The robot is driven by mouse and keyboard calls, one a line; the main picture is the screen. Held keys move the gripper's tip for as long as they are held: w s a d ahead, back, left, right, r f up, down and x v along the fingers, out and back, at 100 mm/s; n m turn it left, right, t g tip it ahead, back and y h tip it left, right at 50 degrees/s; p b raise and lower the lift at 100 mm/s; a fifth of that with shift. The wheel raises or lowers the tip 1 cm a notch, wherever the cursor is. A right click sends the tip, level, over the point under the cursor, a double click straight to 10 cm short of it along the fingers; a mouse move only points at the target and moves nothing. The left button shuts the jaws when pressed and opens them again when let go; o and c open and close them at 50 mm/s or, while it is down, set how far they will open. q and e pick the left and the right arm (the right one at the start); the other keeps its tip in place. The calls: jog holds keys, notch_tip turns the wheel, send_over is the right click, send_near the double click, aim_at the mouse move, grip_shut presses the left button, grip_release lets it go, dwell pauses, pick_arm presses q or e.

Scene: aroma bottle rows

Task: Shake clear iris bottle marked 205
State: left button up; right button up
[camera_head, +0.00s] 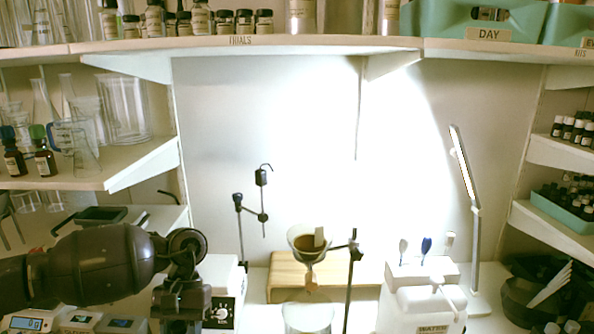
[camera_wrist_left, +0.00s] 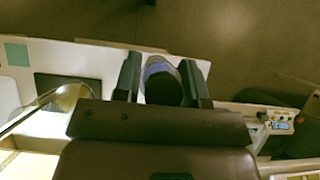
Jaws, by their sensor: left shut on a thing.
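My left gripper (camera_wrist_left: 161,76) is shut on a bottle (camera_wrist_left: 162,82) with a dark cap. The bottle is between the two fingers in the left wrist view, seen from above the cap, with a pale band beside it. Its label and number cannot be read, and its contents do not show. In the head view my left gripper (camera_head: 181,308) is low on the left, and the bottle is hidden there. My right gripper is in neither view.
A glass funnel with brown contents (camera_head: 309,246) sits on a stand right of my left gripper, above a beaker (camera_head: 308,318). Dark bottles stand on the left shelf (camera_head: 95,183). A desk lamp (camera_head: 465,170) stands right.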

aim_at(175, 331)
pick_arm(q)
grip_shut()
notch_tip(175, 331, up, 5)
jog(key=shift+w+r, duration=0.1)
jog(key=shift+r, duration=0.05)
jog(key=f, duration=0.6)
jog(key=shift+s, duration=0.3)
jog(key=shift+w+r, duration=0.2)
jog(key=shift+r, duration=0.15)
